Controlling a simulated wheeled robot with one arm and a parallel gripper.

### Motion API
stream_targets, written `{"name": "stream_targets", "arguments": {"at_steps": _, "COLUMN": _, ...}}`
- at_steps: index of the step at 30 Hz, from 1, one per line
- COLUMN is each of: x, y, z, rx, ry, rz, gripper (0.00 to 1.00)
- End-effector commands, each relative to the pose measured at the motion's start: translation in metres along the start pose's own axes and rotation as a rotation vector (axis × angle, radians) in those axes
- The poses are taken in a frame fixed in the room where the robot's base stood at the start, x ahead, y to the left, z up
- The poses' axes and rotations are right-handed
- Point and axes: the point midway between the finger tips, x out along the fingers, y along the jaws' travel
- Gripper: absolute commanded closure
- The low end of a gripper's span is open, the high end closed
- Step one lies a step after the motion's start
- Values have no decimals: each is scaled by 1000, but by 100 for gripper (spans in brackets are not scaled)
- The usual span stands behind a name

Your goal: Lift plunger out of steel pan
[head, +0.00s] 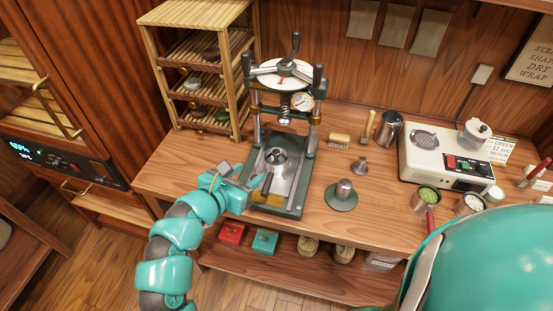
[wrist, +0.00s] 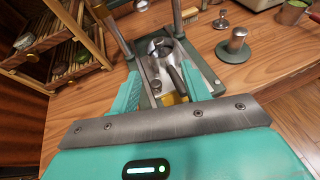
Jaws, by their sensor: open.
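A round steel piece with a raised knob, seemingly the plunger (head: 277,154), sits on the steel bed of the green press (head: 290,208). It also shows in the wrist view (wrist: 158,45), where I cannot clearly separate it from the steel pan around or under it. A dark handle (head: 267,183) points from there toward me; it also shows in the wrist view (wrist: 176,78). My gripper (head: 246,180) is open at the front left of the press bed. In the wrist view its teal fingers (wrist: 162,90) stand apart, with the handle's near end between them and nothing gripped.
The press columns and gauge (head: 302,101) rise behind the bed. A steel cylinder on a green disc (head: 344,190) and a small steel tamper (head: 359,166) stand to the right. A wooden rack (head: 236,70) stands at the back left. The counter's left front is clear.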

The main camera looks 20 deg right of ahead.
Motion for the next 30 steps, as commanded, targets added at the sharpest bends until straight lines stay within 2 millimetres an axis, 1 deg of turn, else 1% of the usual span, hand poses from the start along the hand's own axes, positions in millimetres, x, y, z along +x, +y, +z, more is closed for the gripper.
{"name": "stream_targets", "arguments": {"at_steps": 1, "x": 9, "y": -1, "z": 3, "rx": -1, "ry": 0, "rz": -5, "gripper": 53}}
{"name": "stream_targets", "arguments": {"at_steps": 6, "x": 37, "y": -2, "z": 3, "rx": -2, "ry": 1, "rz": -8, "gripper": 53}}
{"name": "stream_targets", "arguments": {"at_steps": 15, "x": 79, "y": -1, "z": 2, "rx": -1, "ry": 2, "rz": -5, "gripper": 53}}
{"name": "stream_targets", "arguments": {"at_steps": 19, "x": 90, "y": 0, "z": 1, "rx": -2, "ry": 1, "rz": -3, "gripper": 53}}
{"name": "stream_targets", "arguments": {"at_steps": 26, "x": 100, "y": 0, "z": 2, "rx": -2, "ry": -1, "rz": -3, "gripper": 53}}
{"name": "stream_targets", "arguments": {"at_steps": 30, "x": 115, "y": 1, "z": 3, "rx": -3, "ry": -1, "rz": -6, "gripper": 53}}
